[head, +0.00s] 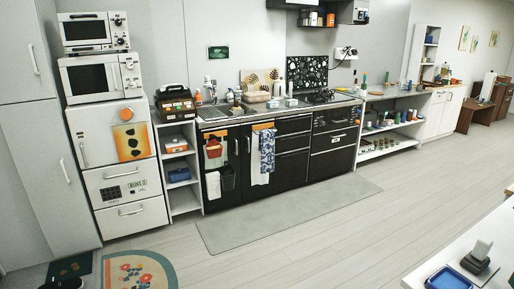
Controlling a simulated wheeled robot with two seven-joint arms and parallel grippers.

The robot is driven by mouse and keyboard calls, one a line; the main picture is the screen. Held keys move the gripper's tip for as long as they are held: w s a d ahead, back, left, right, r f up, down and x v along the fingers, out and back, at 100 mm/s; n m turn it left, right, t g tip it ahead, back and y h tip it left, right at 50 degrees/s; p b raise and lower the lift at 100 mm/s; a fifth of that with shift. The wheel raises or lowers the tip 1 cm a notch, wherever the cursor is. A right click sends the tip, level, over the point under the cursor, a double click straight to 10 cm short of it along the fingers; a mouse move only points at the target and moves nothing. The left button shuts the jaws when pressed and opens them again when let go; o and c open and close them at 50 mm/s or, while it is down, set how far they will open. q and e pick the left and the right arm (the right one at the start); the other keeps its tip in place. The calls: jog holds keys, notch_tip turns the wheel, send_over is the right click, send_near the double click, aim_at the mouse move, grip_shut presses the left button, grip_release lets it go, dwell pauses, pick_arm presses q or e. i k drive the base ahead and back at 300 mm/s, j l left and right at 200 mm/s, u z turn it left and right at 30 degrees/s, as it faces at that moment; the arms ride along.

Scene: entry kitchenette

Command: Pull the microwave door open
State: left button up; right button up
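A white microwave (102,77) stands on top of a white fridge at the left of the head view. Its door (88,79) looks shut, with a dark window and an upright handle towards the right side, beside the control panel. A smaller white oven-like appliance (93,32) with knobs is stacked on top of it, its front also shut. Neither of my grippers shows in the head view, so nothing is seen touching the microwave.
The white fridge (98,150) with drawers is under the microwave. A tall grey cabinet (30,150) stands left of it. A shelf unit (187,200) and dark counter are to the right. A patterned mat (138,272) lies in front; a white table (480,240) is at lower right. The middle floor is clear.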

aim_at(97, 78)
jog(key=i+j+u, duration=0.1)
jog(key=i+u, duration=0.2)
jog(key=i, duration=0.35)
jog(key=i+l+u, duration=0.1)
jog(key=i+u, duration=0.25)
jog(key=i, duration=0.3)
jog(key=i+z, duration=0.35)
jog(key=i, duration=0.2)
jog(key=i+z, duration=0.35)
jog(key=i, duration=0.2)
jog(key=i+l, duration=0.45)
jog(key=i+l+z, duration=0.1)
jog(key=i+l, duration=0.35)
jog(key=i, duration=0.2)
jog(key=i+l, duration=0.25)
jog(key=l, duration=0.25)
jog(key=i+u, duration=0.05)
